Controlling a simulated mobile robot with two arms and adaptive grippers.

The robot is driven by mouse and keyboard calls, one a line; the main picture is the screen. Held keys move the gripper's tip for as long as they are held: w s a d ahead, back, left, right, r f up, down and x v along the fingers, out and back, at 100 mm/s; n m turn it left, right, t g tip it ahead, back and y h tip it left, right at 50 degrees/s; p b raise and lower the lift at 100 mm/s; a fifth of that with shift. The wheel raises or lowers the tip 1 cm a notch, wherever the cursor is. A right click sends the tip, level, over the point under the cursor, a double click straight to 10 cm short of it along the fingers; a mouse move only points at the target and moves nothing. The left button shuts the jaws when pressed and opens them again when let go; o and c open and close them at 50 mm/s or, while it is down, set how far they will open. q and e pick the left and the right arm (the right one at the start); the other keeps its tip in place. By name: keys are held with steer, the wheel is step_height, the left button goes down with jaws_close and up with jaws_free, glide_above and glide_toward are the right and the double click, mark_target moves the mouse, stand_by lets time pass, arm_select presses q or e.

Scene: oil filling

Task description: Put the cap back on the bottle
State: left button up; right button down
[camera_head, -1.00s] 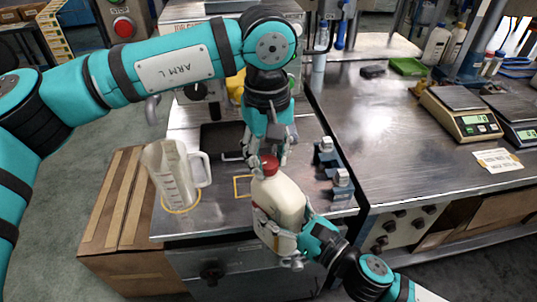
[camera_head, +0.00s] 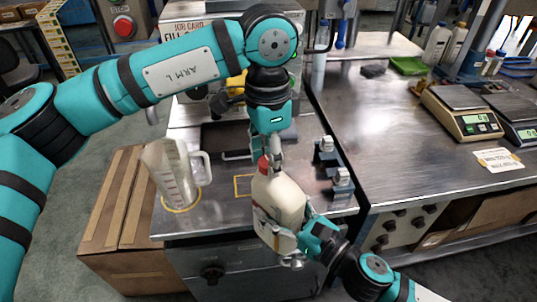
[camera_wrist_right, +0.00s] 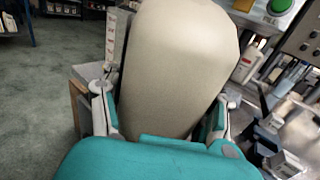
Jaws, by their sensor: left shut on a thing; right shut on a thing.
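A cream-white bottle (camera_head: 280,200) is held upright, slightly tilted, in front of the steel bench. My right gripper (camera_head: 280,236) is shut on its body, and the bottle's broad pale side (camera_wrist_right: 178,70) fills the right wrist view between the fingers. A red cap (camera_head: 263,165) is at the top of the bottle, partly hidden by my left gripper (camera_head: 270,155). My left gripper points down from above and is shut on the cap. The cap appears to be at the neck, but the fingers hide how it sits on the thread.
A clear measuring jug (camera_head: 172,175) stands on the bench at left, inside a yellow ring mark. Metal fixtures (camera_head: 342,182) stand at the bench's right edge. Cardboard boxes (camera_head: 112,215) are at lower left. Scales (camera_head: 460,113) stand on the right table.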

arm_select(q)
steer(key=o, duration=0.7)
steer(key=shift+c, duration=0.2)
steer(key=shift+r, duration=0.1)
steer(key=shift+r, duration=2.2)
steer(key=shift+c, duration=0.3)
